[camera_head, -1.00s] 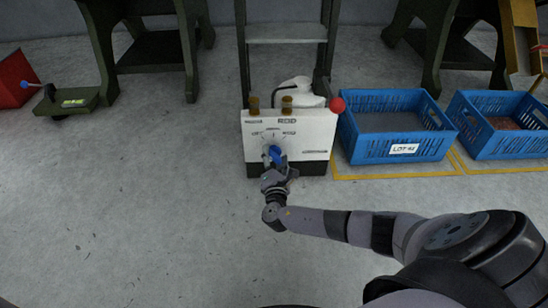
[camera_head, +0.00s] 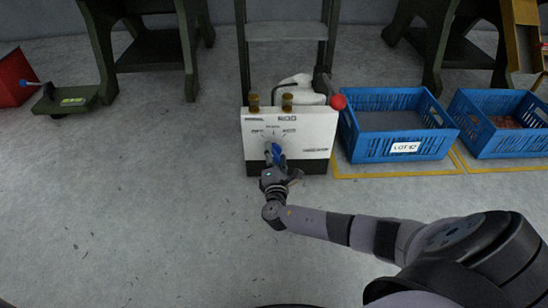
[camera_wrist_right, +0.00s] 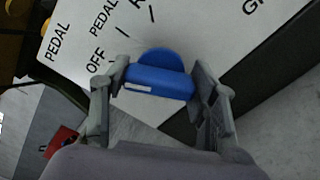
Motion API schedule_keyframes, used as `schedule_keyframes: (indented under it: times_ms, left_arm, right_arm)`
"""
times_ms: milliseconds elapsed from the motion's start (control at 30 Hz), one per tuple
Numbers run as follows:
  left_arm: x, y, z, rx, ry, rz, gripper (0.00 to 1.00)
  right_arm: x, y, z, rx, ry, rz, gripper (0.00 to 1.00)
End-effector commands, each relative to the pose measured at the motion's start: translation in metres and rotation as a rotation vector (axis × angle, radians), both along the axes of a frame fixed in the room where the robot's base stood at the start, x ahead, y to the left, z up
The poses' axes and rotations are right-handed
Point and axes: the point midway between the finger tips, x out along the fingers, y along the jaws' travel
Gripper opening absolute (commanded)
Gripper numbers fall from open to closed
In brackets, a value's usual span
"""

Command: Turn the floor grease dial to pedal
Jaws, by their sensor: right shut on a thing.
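The grease dial is a blue knob (camera_head: 277,152) on the front of a white control box (camera_head: 318,142) standing on the floor. In the right wrist view the blue dial (camera_wrist_right: 158,84) has a raised bar with a white stripe near its left end. OFF, PEDAL and a third, cut-off label are printed around it. My right gripper (camera_head: 276,162) is at the dial from the front; in the wrist view its two fingers (camera_wrist_right: 160,88) are shut on the bar's ends. Which mark the dial points to is unclear. My left gripper is not in view.
A red-knobbed lever (camera_head: 338,102) rises at the box's right corner. Blue crates (camera_head: 398,147) stand to the right inside yellow floor lines. A green pedal (camera_head: 66,102) lies far left. Dark green stands are behind. The floor left of the box is clear.

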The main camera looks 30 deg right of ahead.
Motion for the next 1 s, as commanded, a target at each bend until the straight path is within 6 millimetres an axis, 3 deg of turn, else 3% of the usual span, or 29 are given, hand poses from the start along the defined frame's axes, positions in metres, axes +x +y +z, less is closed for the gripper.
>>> schedule_keyframes:
  times_ms: [500, 1000]
  left_arm:
    - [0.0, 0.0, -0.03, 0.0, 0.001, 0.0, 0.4]
    - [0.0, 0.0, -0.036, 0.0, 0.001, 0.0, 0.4]
  right_arm:
    - [-0.001, -0.001, -0.003, 0.318, -0.194, -0.003, 0.27]
    - [0.0, -0.001, -0.001, 0.407, -0.249, -0.003, 0.27]
